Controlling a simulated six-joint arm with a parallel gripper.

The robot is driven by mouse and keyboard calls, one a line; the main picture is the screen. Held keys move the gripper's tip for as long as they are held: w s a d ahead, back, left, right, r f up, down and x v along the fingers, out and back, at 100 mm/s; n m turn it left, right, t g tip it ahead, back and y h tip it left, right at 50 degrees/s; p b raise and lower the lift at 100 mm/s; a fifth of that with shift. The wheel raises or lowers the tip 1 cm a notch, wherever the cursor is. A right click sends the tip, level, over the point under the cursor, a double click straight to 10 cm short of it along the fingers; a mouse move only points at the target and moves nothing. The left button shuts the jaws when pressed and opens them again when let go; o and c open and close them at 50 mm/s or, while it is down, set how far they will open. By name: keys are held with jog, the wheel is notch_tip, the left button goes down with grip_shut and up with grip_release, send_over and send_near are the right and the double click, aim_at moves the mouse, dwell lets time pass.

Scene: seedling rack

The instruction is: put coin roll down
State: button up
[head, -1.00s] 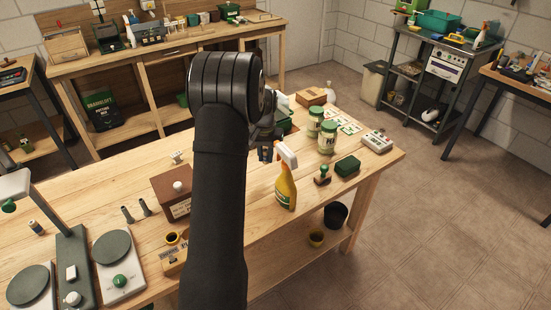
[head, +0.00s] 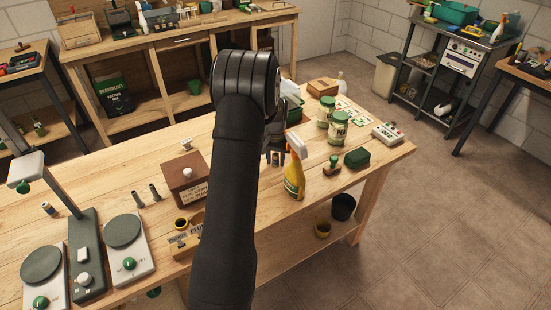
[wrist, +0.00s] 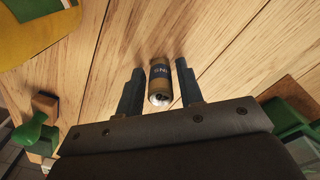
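The coin roll (wrist: 160,78), a small brown cylinder with a dark blue lettered band, shows in the wrist view between the fingers of my gripper (wrist: 160,66). Narrow strips of wood show on both sides of it, so the fingers stand slightly apart from it. Its near end faces the camera. I cannot tell for sure whether it rests on the bench. In the head view my gripper (head: 273,157) is low over the wooden workbench (head: 239,189), left of the yellow spray bottle (head: 294,180). My arm covers part of this area, and I cannot make out the roll there.
A wooden stamp (head: 332,165), a green box (head: 357,158) and labelled jars (head: 338,129) stand right of the spray bottle. A brown box (head: 186,184) is left of my arm. The wrist view shows a green container (wrist: 290,125) at right. Bare wood lies ahead of the fingers.

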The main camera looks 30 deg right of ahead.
aim_at(276, 154)
jog(key=shift+o, duration=0.5)
jog(key=shift+r, duration=0.1)
notch_tip(276, 154, up, 12)
dwell(0.4)
jog(key=shift+f, duration=4.25)
